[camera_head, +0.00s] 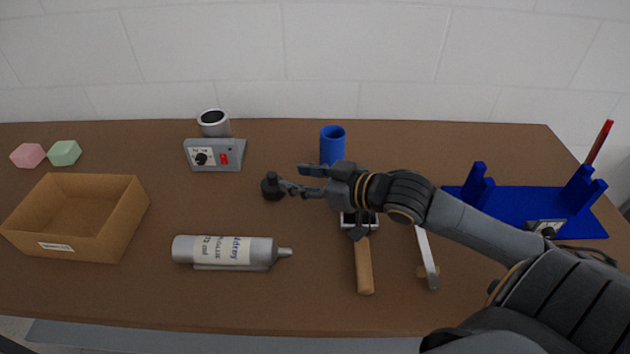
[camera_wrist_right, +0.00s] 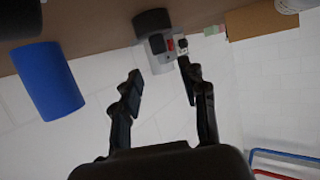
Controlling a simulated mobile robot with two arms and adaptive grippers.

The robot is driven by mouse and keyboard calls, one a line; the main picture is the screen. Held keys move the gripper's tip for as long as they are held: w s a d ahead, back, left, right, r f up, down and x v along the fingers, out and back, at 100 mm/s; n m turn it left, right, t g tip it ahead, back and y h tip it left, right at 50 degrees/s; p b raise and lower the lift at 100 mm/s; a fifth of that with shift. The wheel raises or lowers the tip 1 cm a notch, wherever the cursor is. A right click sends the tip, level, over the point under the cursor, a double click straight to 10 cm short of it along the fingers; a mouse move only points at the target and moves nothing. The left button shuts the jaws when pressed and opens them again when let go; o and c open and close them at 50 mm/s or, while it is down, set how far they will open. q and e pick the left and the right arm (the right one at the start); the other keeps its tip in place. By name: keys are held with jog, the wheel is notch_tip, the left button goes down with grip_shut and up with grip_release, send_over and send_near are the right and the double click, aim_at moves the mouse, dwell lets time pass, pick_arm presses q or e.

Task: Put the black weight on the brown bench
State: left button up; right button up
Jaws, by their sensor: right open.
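The small black weight (camera_head: 272,187) stands upright on the brown bench (camera_head: 320,290), near its middle. My right gripper (camera_head: 296,179) reaches in from the right, just right of the weight, with its fingers apart and pointing left toward it. One fingertip lies very close to the weight; I cannot tell whether they touch. In the right wrist view the open gripper (camera_wrist_right: 160,76) has nothing between its fingers, and a dark rounded thing, probably the weight (camera_wrist_right: 153,21), shows at the top. My left gripper is not in view.
A blue cup (camera_head: 332,145) stands behind the gripper. A grey control box (camera_head: 215,155) and metal cup (camera_head: 213,122) stand behind left. A grey tube (camera_head: 225,251), cardboard box (camera_head: 120,225) and wooden-handled tool (camera_head: 363,268) lie around. A blue rack (camera_head: 525,205) is at right.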

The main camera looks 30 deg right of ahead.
jog(key=shift+v, duration=1.9)
